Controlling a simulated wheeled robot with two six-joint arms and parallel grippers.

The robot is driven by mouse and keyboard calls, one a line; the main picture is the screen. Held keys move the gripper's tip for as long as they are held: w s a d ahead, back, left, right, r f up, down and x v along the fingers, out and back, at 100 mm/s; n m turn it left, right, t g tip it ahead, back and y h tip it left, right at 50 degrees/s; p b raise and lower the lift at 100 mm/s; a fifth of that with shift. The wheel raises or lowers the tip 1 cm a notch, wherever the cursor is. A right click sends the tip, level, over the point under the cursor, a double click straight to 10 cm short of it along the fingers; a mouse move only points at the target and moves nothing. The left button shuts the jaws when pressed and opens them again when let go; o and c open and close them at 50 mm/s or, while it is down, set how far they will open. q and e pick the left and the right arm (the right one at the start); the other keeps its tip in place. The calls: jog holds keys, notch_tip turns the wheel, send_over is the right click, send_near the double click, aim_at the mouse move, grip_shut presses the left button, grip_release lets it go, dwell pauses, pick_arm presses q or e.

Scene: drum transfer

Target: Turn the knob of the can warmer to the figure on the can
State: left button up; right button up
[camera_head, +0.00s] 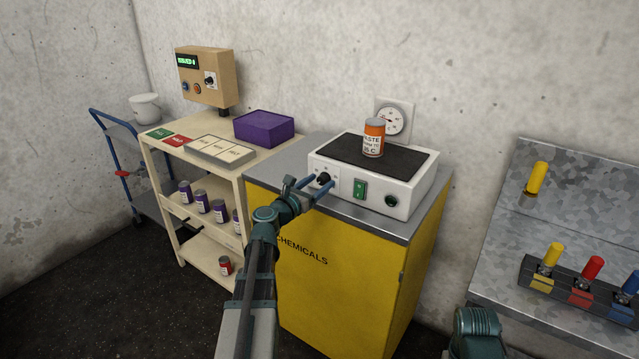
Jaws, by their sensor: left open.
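The can warmer (400,190) is a white box with a black top plate, standing on a yellow cabinet. An orange can (374,132) stands upright on the plate. Its white label reads partly "ASTE", with a figure before "C" that is too small to read surely. The black knob (323,179) is at the left of the warmer's front; its pointer and scale are too small to read. My left gripper (317,186) is open in front of the knob, its blue fingers on either side of it. I cannot tell whether they touch it. My right gripper is out of view.
A green switch (360,189) and a dark round fitting (391,201) are on the warmer's front. A cream trolley (160,160) with a purple box (264,128) stands left. A metal bench (520,230) with coloured-handled items stands right.

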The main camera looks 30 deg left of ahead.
pick_arm(q)
jog(key=shift+w, duration=0.3)
jog(key=shift+c, duration=0.3)
grip_shut()
jog(key=shift+m, duration=0.3)
